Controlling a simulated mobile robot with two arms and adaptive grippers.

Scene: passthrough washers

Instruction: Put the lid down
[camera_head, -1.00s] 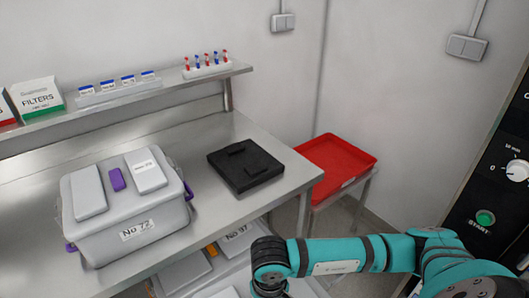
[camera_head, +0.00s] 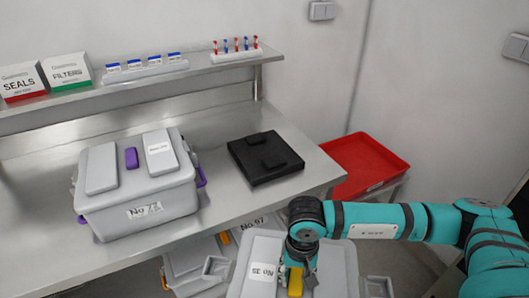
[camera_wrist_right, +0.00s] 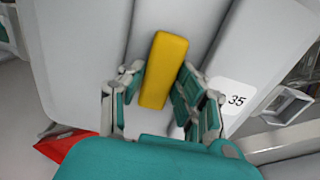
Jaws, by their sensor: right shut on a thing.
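A grey lid (camera_head: 338,268) with a white label (camera_head: 263,271) and a yellow handle (camera_head: 295,284) is at the bottom of the head view, in front of the steel table. My right gripper (camera_head: 298,264) is shut on the yellow handle from above. In the right wrist view the fingers of this gripper (camera_wrist_right: 160,92) stand on both sides of the yellow handle (camera_wrist_right: 164,70), and the lid's label (camera_wrist_right: 236,99) reads 35. Whether the lid rests on something or hangs free cannot be told. My left gripper is not in view.
A closed grey box No 72 (camera_head: 143,211) with purple clasps stands on the steel table (camera_head: 222,213). A black block (camera_head: 265,158) lies right of it. A red tray (camera_head: 362,165) is on a stand at the right. Other grey boxes (camera_head: 190,263) show below the table.

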